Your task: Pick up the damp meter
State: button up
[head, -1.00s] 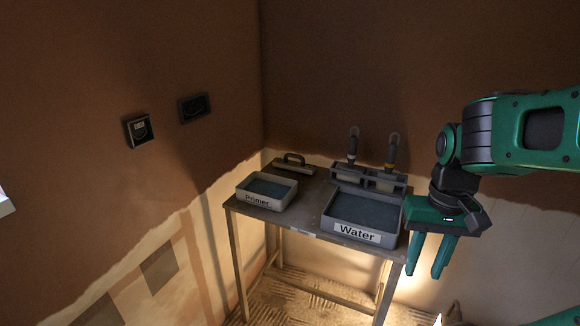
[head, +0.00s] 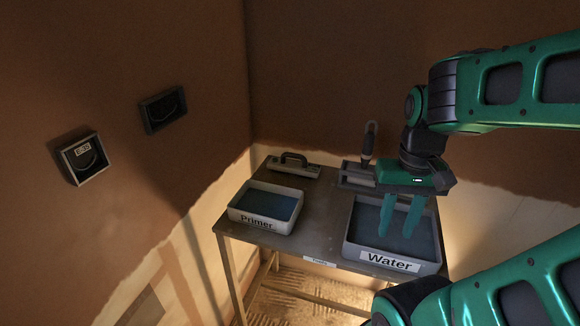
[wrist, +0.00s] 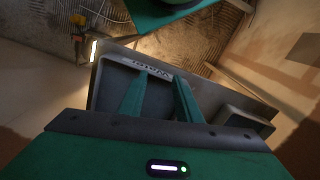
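I cannot pick out a damp meter for certain in either view. A dark box (head: 82,158) with a small lit readout is fixed to the left wall; I cannot tell if it is a meter. My gripper (head: 396,232) points down over the grey Water tray (head: 390,263), its fingers apart with nothing between them. In the wrist view the open fingers (wrist: 160,78) show over the same tray (wrist: 105,90). A dark-handled tool (head: 368,143) stands in a holder behind the tray, partly hidden by my arm.
The table (head: 308,238) stands in the corner. It bears a Primer tray (head: 262,224) at left and a handled float (head: 292,166) at the back. A second dark box (head: 163,110) is on the left wall. The table between the trays is bare.

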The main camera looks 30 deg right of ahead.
jog(key=shift+o, duration=0.9)
jog(key=o, duration=0.6)
jog(key=shift+s+r, duration=0.25)
jog(key=shift+s, duration=0.05)
jog(key=shift+c, duration=0.2)
jog(key=shift+o, duration=1.1)
jog(key=shift+w+d+r, duration=0.1)
jog(key=shift+w+r, duration=0.1)
jog(key=shift+r, duration=0.1)
jog(key=n+t+y, duration=0.3)
jog(key=n, duration=1.2)
send_over(290, 164)
jog(key=s+d, duration=0.3)
jog(key=f, duration=0.5)
jog(key=shift+s+a+f, duration=0.15)
jog(key=shift+a+f, duration=0.05)
jog(key=shift+f, duration=0.05)
jog(key=shift+w+a+f, duration=0.1)
jog(key=shift+w+f, duration=0.05)
jog(key=shift+w, duration=0.2)
jog(key=shift+w+a+f, duration=0.15)
jog(key=shift+w+f, duration=0.1)
jog(key=shift+f, duration=0.25)
jog(key=x, duration=0.4)
jog(key=shift+w+f, duration=0.1)
jog(key=shift+f, duration=0.05)
jog(key=shift+d+x, duration=0.15)
jog(key=shift+x, duration=1.25)
jog(key=shift+d+x, duration=0.1)
jog(key=shift+x, duration=1.25)
